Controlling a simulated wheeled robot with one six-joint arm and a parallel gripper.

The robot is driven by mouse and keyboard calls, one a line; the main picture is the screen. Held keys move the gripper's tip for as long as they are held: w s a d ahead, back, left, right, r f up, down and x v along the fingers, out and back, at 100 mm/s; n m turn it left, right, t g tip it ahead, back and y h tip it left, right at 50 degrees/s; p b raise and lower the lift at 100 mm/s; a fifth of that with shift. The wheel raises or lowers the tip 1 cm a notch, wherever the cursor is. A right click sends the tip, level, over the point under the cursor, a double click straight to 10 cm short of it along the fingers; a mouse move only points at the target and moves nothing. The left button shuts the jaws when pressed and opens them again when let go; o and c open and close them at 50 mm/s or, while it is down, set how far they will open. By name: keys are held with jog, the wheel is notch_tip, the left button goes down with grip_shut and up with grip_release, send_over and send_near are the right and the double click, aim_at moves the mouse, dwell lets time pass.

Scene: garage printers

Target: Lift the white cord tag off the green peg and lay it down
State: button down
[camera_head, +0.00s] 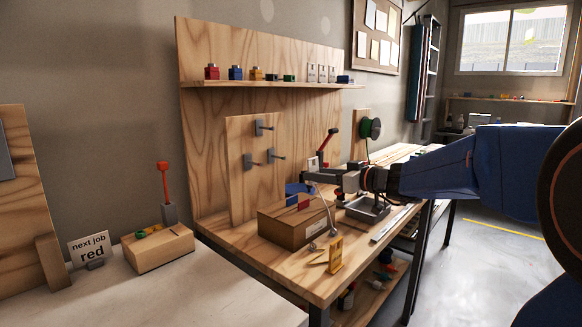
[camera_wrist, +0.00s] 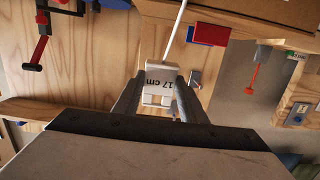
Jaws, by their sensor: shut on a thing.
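My gripper (camera_head: 308,176) is shut on a white tag printed "17 cm", held above the workbench. The tag (camera_wrist: 158,80) fills the gap between the fingers in the wrist view and shows small in the head view (camera_head: 313,162). Its pale cord (camera_wrist: 177,32) runs away from it in the wrist view; in the head view the cord (camera_head: 327,207) appears to hang down past the cardboard box. Three pegs (camera_head: 262,127) stick out of the upright wooden board, apart from my gripper. They look grey; I cannot pick out a green one.
The cardboard box (camera_head: 287,226) stands on the workbench under my gripper. A yellow stand (camera_head: 336,255) is near the bench's front edge. Some bare bench lies left of the box.

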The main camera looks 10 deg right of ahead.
jog(key=s+d, duration=0.9)
jog(key=d, duration=0.2)
jog(key=shift+s+d, duration=0.3)
jog(key=shift+d, duration=0.05)
dwell(1.8)
jog(key=shift+f, duration=0.1)
dwell(0.4)
jog(key=shift+f, duration=6.1)
jog(key=shift+f, duration=0.4)
